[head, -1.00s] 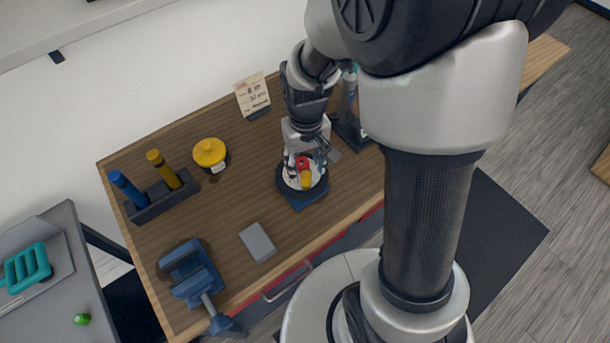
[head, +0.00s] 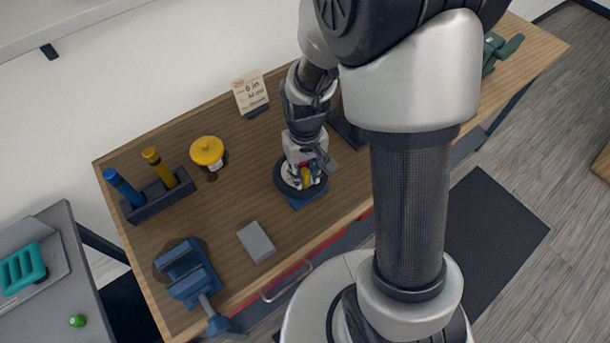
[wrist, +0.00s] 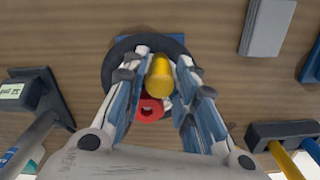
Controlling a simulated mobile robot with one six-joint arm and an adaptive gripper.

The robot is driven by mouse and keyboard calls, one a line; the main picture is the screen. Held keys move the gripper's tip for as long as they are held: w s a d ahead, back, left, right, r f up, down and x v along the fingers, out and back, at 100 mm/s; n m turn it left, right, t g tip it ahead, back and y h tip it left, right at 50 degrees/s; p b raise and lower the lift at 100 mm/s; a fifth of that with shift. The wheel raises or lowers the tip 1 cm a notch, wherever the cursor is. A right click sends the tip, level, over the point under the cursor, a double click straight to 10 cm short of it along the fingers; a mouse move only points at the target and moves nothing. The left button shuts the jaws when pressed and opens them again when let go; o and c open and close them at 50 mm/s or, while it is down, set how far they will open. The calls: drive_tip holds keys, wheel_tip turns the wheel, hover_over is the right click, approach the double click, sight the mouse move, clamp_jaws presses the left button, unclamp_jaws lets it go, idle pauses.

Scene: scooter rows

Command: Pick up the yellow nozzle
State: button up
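The yellow nozzle (wrist: 159,76) stands in a round dark-rimmed dish (wrist: 118,60) on the bench, and it also shows small in the head view (head: 306,175). A red ring-shaped part (wrist: 149,109) lies right beside it in the dish. My gripper (wrist: 162,60) reaches down into the dish with one finger on each side of the nozzle. The fingers look open, with narrow gaps between them and the nozzle. In the head view my gripper (head: 306,168) hides much of the dish.
On the wooden bench (head: 225,220) are a grey block (head: 257,242), a blue vise (head: 190,275), a yellow-topped container (head: 207,152), a dark rack (head: 160,197) with blue and yellow handles, and a note card (head: 250,93). A dark stand (wrist: 35,110) is near the gripper.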

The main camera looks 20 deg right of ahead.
clamp_jaws()
